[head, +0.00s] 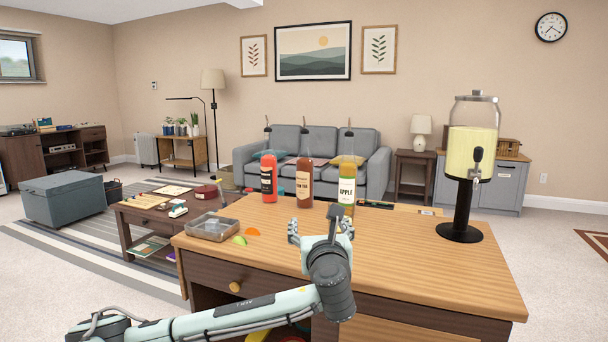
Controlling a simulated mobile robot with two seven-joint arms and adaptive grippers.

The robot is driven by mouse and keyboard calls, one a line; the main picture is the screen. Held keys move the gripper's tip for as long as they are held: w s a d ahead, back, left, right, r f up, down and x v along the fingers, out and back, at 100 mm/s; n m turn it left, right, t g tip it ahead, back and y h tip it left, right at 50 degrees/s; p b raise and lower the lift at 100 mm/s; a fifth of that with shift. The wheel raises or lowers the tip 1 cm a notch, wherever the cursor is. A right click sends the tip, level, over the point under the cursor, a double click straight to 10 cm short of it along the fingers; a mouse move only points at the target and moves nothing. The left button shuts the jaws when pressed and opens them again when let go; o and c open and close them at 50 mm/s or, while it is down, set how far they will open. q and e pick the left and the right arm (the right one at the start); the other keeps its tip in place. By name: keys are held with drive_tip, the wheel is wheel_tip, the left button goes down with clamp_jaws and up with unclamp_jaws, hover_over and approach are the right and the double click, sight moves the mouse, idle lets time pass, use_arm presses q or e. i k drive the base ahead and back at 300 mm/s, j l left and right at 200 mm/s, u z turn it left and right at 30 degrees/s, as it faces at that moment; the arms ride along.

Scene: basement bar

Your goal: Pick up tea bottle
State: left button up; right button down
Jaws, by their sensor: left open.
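Three bottles stand upright in a row near the back edge of the wooden counter. The middle one is a brown bottle (305,184) with a pale label that seems to read tea. A red bottle (268,178) stands to its left and a yellow bottle labelled apple (347,188) to its right. My left gripper (320,229) is open and empty, low over the counter, in front of the brown and yellow bottles. It touches no bottle. My right gripper is out of view.
A tall drink dispenser (472,150) on a black stand is at the right. The counter's right front is clear.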

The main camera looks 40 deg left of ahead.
sight(305, 162)
drive_tip(key=i+j, duration=0.85)
drive_tip(key=j, duration=0.15)
